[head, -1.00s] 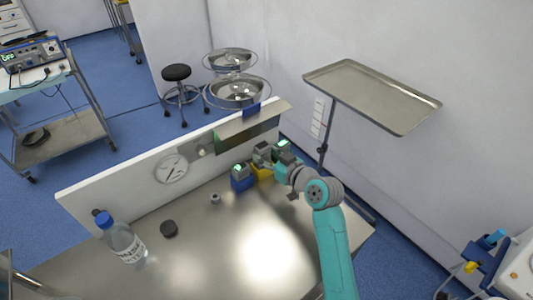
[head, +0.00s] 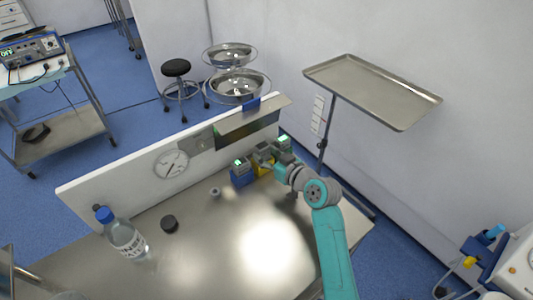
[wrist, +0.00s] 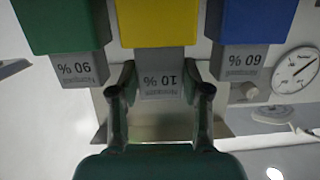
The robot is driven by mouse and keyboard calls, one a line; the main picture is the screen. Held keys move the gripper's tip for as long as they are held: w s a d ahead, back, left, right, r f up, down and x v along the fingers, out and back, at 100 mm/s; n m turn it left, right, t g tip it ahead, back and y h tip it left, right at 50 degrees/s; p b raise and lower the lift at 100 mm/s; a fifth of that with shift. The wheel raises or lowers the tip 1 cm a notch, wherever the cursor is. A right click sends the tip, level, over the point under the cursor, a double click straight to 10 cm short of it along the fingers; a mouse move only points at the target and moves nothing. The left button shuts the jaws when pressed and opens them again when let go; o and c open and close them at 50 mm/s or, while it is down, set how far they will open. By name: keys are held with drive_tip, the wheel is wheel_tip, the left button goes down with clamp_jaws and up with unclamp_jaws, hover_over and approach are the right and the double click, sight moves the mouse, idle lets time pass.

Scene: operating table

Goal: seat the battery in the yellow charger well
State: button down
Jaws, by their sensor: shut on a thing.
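The yellow charger well (head: 262,169) stands between a blue and a green one; it also shows at the top of the wrist view (wrist: 157,22). A grey battery marked 10 % (wrist: 162,82) is lined up with the yellow well, its hidden end at or inside the well's mouth. It sticks out farther than the batteries on either side. My gripper (wrist: 162,88) is shut on this battery, one finger on each side. In the head view my gripper (head: 274,163) is at the yellow well from the right. How deep the battery sits is hidden.
The blue well (wrist: 252,20) holds a 60 % battery (wrist: 243,60). The green well (wrist: 60,25) holds a 90 % battery (wrist: 77,70). Both are close beside my fingers. A white panel (head: 110,185) stands behind. A bottle (head: 124,238) and black puck (head: 169,224) are at left.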

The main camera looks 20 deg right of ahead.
drive_tip(key=shift+c, duration=2.2)
unclamp_jaws()
drive_tip(key=shift+f, duration=0.1)
drive_tip(key=shift+s, duration=0.1)
drive_tip(key=v, duration=1.2)
